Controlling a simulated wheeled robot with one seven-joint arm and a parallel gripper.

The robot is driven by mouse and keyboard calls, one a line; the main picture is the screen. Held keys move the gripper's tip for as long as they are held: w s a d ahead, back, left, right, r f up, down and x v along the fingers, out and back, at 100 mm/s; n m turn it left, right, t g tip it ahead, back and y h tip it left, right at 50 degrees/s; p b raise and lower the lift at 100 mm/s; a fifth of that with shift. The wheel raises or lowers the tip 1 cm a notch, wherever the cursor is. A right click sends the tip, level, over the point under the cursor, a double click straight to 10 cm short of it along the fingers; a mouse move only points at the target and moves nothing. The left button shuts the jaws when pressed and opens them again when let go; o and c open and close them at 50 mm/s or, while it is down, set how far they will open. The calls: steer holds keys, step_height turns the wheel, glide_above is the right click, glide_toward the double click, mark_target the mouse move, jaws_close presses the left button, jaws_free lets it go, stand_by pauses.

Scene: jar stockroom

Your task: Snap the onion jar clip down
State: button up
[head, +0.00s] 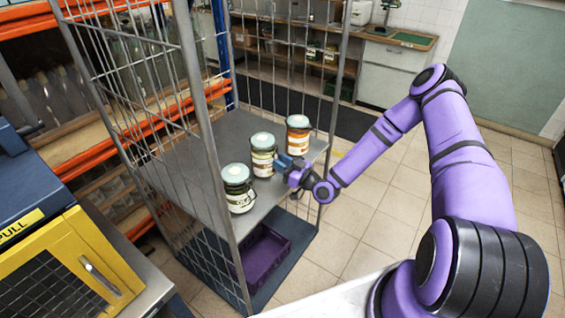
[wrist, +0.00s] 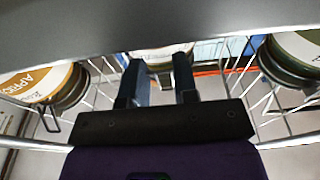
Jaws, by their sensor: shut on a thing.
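Three lidded jars stand in a row on the grey shelf of a wire cage. The middle one, apparently the onion jar (head: 262,150), has a pale lid and a label I cannot read. My gripper (head: 281,164) is at its near side. In the wrist view my gripper (wrist: 158,68) has its two dark fingers on either side of a small grey clip (wrist: 166,78) at the middle jar's front, and is shut on it. The jar (wrist: 155,51) is mostly hidden there. Whether the clip is up or down is unclear.
A green-labelled jar (head: 239,188) stands left of it and an orange-labelled apricot jar (head: 298,133) right, both close. The shelf (head: 235,128) has wire sides and metal posts. A purple crate (head: 262,254) lies below. A yellow cabinet (head: 75,270) is at left; tiled floor is open at right.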

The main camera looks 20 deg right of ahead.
steer(key=shift+f, duration=0.1)
stand_by(0.5)
steer(key=o, duration=0.9)
steer(key=v, duration=1)
steer(key=shift+s+d+f, duration=0.15)
steer(key=shift+s+f, duration=0.05)
steer(key=shift+f, duration=0.05)
